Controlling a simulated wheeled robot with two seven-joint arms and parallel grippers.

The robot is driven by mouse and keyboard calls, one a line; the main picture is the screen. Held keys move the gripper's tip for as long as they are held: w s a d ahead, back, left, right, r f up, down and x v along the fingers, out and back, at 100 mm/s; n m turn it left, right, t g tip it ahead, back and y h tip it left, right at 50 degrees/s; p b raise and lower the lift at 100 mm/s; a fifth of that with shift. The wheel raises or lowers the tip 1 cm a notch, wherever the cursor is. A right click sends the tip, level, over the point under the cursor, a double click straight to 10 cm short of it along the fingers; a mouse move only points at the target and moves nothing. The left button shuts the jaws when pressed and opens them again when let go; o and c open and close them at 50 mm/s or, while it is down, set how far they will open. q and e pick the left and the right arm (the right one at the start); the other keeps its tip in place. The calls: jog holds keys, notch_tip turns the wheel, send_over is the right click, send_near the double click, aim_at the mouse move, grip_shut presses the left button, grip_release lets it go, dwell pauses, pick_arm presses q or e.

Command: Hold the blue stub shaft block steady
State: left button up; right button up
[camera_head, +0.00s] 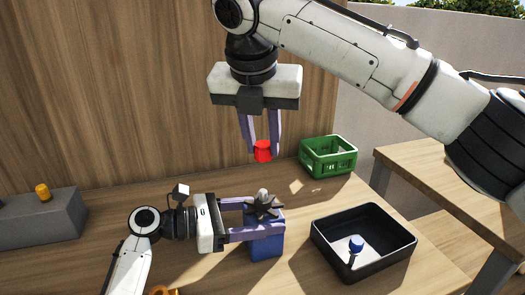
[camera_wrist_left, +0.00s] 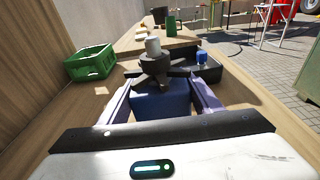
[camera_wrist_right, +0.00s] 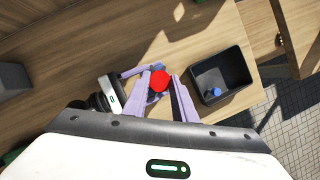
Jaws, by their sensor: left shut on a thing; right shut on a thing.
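The blue stub shaft block (camera_head: 266,246) stands on the wooden table, also seen in the left wrist view (camera_wrist_left: 160,107). A dark grey bladed part (camera_head: 264,209) sits on top, around an upright light grey shaft (camera_wrist_left: 153,45). My left gripper (camera_head: 272,221) is shut on the blue block from the left, one finger on each side. My right gripper (camera_head: 262,153) points down above and behind the block. It is shut on a small red cap (camera_head: 263,152), which also shows in the right wrist view (camera_wrist_right: 159,81). The cap is apart from the shaft.
A black tray (camera_head: 340,262) with a small blue-headed part (camera_head: 356,243) stands right of the block. A green crate (camera_head: 328,157) is at the back right. A grey block (camera_head: 40,222) with a yellow-orange peg (camera_head: 42,191) is at the left. A wooden wall closes the back.

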dwell(0.3)
pick_arm(q)
jog(key=o, duration=2.1)
jog(key=shift+v, duration=4.05)
